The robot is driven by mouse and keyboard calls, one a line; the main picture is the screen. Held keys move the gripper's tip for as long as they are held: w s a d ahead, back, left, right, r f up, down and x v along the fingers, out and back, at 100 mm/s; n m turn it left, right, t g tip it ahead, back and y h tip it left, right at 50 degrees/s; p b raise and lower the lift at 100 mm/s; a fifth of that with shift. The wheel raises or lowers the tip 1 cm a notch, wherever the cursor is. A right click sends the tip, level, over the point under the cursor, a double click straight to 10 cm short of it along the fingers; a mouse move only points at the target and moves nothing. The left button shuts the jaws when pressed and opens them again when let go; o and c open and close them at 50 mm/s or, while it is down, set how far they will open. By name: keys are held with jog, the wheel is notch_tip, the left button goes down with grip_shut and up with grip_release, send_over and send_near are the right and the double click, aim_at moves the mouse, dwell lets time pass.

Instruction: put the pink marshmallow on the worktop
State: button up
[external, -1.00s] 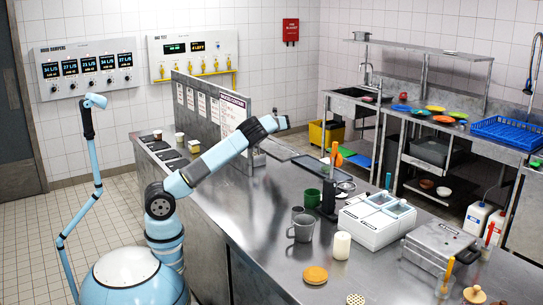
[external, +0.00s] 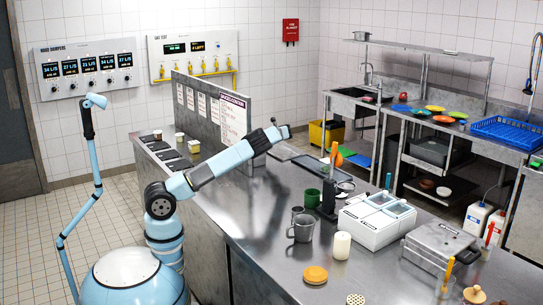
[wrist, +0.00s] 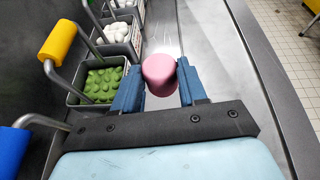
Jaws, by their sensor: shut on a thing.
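The pink marshmallow (wrist: 160,72) is held between the two blue fingers of my gripper (wrist: 159,84) in the wrist view. Behind it shows bare steel worktop (wrist: 226,70); I cannot tell whether the marshmallow touches it.
In the wrist view, grey bins with green pieces (wrist: 101,83) and white pieces (wrist: 117,32) line the left side. A yellow handle (wrist: 58,41) and a blue handle (wrist: 12,150) stick up beside them. The external view shows a sign board (external: 212,105) near my arm.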

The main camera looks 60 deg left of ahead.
jog(key=shift+f, duration=3.95)
jog(key=o, duration=0.7)
jog(key=shift+c, duration=0.2)
